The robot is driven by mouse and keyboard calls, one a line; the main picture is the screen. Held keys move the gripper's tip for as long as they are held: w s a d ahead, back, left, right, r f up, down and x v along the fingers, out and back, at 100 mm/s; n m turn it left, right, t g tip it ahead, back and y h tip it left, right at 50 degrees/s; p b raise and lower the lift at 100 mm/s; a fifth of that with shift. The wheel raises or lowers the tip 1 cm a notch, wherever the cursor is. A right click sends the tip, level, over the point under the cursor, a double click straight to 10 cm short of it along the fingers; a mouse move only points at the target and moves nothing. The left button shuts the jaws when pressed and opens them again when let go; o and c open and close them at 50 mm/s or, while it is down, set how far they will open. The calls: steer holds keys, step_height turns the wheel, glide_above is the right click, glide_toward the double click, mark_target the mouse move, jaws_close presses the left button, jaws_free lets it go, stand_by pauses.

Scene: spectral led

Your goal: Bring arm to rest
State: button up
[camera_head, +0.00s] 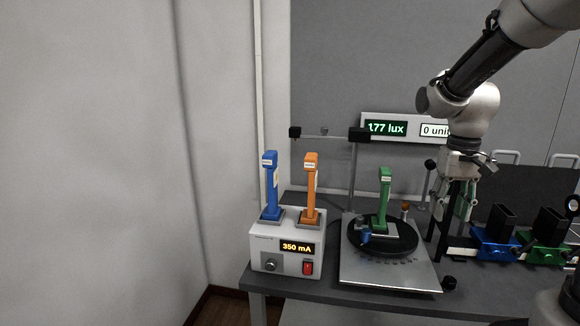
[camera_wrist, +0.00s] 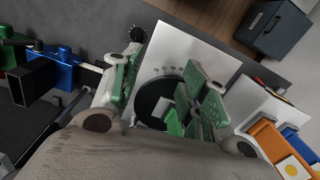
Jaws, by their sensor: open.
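My gripper (camera_head: 457,203) hangs from the arm at the right, open, with its fingers pointing down above the bench. It is to the right of the round black turntable (camera_head: 401,243) and apart from it. A green upright piece (camera_head: 385,189) stands on the turntable. In the wrist view, the open fingers of my gripper (camera_wrist: 163,92) show with nothing held between them. The turntable (camera_wrist: 153,98) and part of the green piece (camera_wrist: 174,122) lie beyond them, partly hidden by the right finger.
A white supply box (camera_head: 287,262) reading 350 mA bears a blue piece (camera_head: 271,187) and an orange piece (camera_head: 311,188). A lux display (camera_head: 386,128) stands behind. A blue holder (camera_head: 495,243) and a green holder (camera_head: 546,245) are at the right. The left wall side is clear.

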steer(key=s+r+t, duration=0.2)
steer(key=s+r, duration=0.1)
steer(key=s, duration=0.5)
steer(key=s+r+n+t, duration=0.1)
steer(key=s+r+t, duration=0.1)
steer(key=s, duration=0.7)
steer(key=shift+a+r+t, duration=0.2)
steer(key=shift+r+t, duration=0.1)
steer(key=shift+r, duration=0.35)
